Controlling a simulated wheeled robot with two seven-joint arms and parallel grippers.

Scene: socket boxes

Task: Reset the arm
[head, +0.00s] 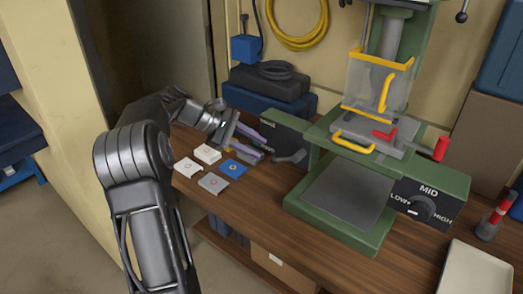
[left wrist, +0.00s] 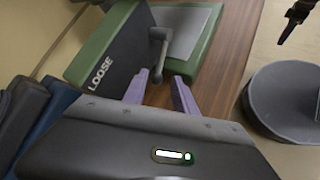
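My left arm comes in from the left in the head view, bent over the wooden table. Its gripper (head: 257,148) has purple fingers and hangs above the table, left of the green press (head: 377,236). The right gripper does not show in the head view.
White socket plates (head: 187,167), a blue plate (head: 233,170) and a grey plate (head: 213,183) lie near the left gripper. The press has a lever (head: 292,157) and a dial (head: 422,208). A pale tray (head: 478,272) is at the right. Dark cases (head: 268,83) stand behind.

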